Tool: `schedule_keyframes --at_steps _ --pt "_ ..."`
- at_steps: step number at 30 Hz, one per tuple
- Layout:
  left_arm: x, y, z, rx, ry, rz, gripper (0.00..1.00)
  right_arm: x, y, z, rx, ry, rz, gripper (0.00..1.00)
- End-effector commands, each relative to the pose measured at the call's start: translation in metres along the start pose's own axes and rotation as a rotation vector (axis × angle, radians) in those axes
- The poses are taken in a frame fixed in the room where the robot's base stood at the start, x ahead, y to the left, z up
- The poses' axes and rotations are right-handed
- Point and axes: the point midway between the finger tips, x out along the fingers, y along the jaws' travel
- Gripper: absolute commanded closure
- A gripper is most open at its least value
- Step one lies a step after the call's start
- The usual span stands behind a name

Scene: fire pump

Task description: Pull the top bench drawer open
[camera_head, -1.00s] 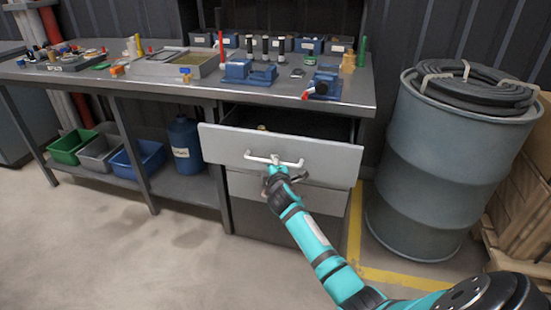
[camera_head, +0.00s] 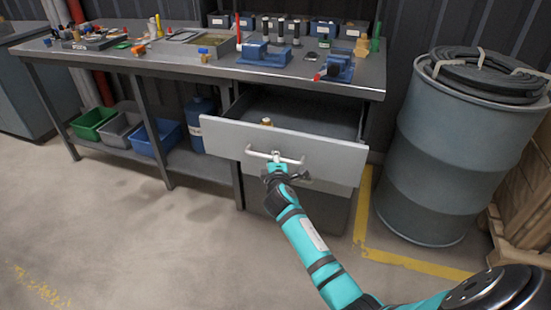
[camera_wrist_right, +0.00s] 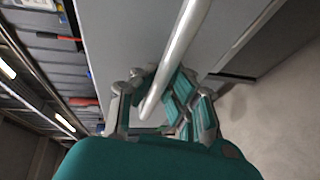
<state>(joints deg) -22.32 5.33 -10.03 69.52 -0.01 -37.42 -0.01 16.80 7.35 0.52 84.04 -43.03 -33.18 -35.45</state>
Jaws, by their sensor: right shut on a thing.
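The top bench drawer (camera_head: 320,150) is pulled well out from under the bench, and its inside shows from above. A small brass-coloured item (camera_head: 267,122) stands inside it behind the front panel. In the right wrist view the handle bar (camera_wrist_right: 178,58) runs between the fingers of the right gripper (camera_wrist_right: 158,105), in front of the grey drawer front (camera_wrist_right: 120,35). My left gripper is not in view.
The workbench (camera_head: 205,70) carries blue vises (camera_head: 264,54), trays and small parts. Coloured bins (camera_head: 122,130) sit on its lower shelf. A blue-grey drum (camera_head: 440,160) with coiled hose stands to the right. The floor left of my arm is clear.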

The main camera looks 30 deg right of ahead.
Motion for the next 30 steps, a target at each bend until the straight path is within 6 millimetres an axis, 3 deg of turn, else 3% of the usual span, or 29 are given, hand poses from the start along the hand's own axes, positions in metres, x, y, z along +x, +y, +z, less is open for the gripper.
schedule_keyframes --at_steps 2,3,9,20,30 --pt "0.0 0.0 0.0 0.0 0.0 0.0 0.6 0.0 0.002 0.0 0.004 0.001 0.002 1.0" --pt "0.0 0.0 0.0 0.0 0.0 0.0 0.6 0.0 0.002 0.0 0.004 0.001 0.002 0.89" --pt "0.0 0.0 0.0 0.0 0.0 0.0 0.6 0.0 0.001 0.0 0.002 0.001 0.001 0.64" --pt "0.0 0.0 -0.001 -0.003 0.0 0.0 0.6 -0.007 -0.001 0.0 0.001 0.001 0.0 0.64" --pt "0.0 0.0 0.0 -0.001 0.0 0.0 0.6 -0.074 -0.001 -0.001 0.002 0.003 -0.001 0.64"
